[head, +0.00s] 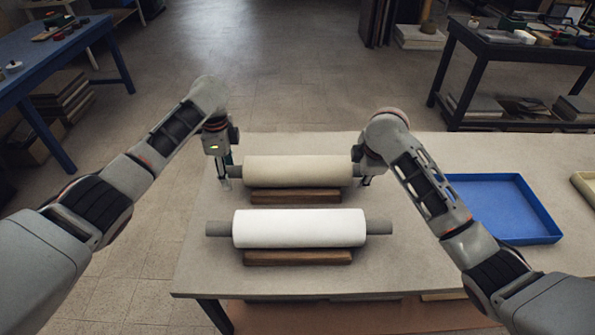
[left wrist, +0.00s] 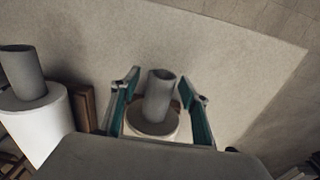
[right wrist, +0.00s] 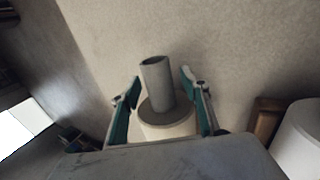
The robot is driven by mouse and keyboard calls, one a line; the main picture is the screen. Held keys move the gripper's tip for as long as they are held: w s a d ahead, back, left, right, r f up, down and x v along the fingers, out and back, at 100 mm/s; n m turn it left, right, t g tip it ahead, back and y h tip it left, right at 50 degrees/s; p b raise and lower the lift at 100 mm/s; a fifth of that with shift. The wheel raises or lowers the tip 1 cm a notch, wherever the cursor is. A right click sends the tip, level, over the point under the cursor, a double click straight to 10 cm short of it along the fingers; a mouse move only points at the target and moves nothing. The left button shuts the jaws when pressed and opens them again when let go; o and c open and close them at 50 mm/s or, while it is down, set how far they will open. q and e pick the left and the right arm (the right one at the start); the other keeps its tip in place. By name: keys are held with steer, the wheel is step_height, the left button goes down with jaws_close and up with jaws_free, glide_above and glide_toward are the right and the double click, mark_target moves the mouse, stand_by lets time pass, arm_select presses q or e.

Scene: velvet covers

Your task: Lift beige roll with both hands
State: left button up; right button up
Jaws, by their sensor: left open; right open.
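The beige roll (head: 298,171) lies crosswise on a wooden cradle (head: 295,196) at the back of the table, with a grey core sticking out at each end. My left gripper (head: 226,177) is open at its left end; in the left wrist view the fingers stand on either side of the grey core end (left wrist: 160,95), apart from it. My right gripper (head: 364,180) is open at the right end; in the right wrist view its fingers flank the other core end (right wrist: 156,85), with gaps on both sides.
A white roll (head: 299,228) on its own wooden cradle (head: 297,257) lies in front of the beige roll. A blue tray (head: 505,240) stands on the table (head: 410,270) to the right. A blue bench (head: 60,57) and a dark shelf table (head: 505,50) stand behind.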

arm_select(q)
jaws_close()
arm_select(e)
jaws_close()
arm_select(q)
steer(key=shift+r, duration=0.1)
arm_select(e)
steer(key=shift+w+r, duration=0.1)
